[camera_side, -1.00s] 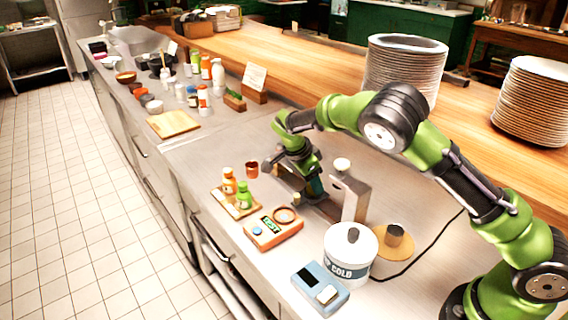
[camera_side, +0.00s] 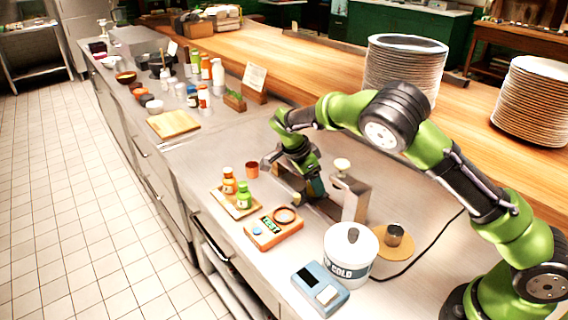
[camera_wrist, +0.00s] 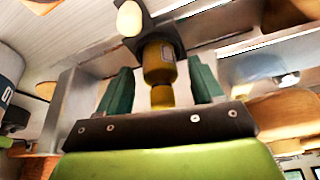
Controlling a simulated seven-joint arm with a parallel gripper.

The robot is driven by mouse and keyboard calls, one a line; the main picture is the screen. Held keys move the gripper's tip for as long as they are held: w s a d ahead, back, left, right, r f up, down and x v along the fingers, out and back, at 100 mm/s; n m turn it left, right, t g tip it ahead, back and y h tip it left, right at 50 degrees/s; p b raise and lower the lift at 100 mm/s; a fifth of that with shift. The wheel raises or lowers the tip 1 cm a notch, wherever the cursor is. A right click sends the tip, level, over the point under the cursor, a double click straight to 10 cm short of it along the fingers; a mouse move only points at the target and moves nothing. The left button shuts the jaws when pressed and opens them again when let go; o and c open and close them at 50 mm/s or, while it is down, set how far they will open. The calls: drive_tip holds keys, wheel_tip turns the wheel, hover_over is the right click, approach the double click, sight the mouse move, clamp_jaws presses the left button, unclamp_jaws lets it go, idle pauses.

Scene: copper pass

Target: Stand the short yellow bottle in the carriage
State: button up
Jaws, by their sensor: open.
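The short yellow bottle (camera_wrist: 159,68) shows in the wrist view between my two green fingers, its neck toward my palm. Its far end meets a dark square holder (camera_wrist: 172,36), which looks like the carriage; how deep it sits is hard to tell. My gripper (camera_wrist: 160,74) is open, with a gap between each finger and the bottle. There my wrist and fingers hide the bottle and most of the carriage.
A wooden tray (camera_side: 226,206) holds an orange bottle (camera_side: 229,184) and a green bottle (camera_side: 243,197). Near it are a copper cup (camera_side: 252,169) and an orange timer box (camera_side: 268,232). A white COLD pot (camera_side: 350,252) and blue scale (camera_side: 320,288) stand in front.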

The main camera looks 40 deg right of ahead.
drive_tip(key=v, duration=1)
drive_tip(key=s+d+r+n+t+y, duration=0.1)
drive_tip(key=s+d+r+n+y, duration=0.1)
drive_tip(key=s+r+n+y, duration=0.3)
drive_tip(key=s+a+r+n+t, duration=0.1)
drive_tip(key=s+r+n+t, duration=0.2)
drive_tip(key=s, duration=0.8)
drive_tip(key=s+a+r+n+t+y, duration=0.1)
drive_tip(key=s+r+n+t, duration=0.2)
drive_tip(key=s+n, duration=0.5)
drive_tip(key=s+t, duration=0.1)
drive_tip(key=s, duration=0.2)
drive_tip(key=shift+n, duration=0.3)
drive_tip(key=shift+r, duration=0.15)
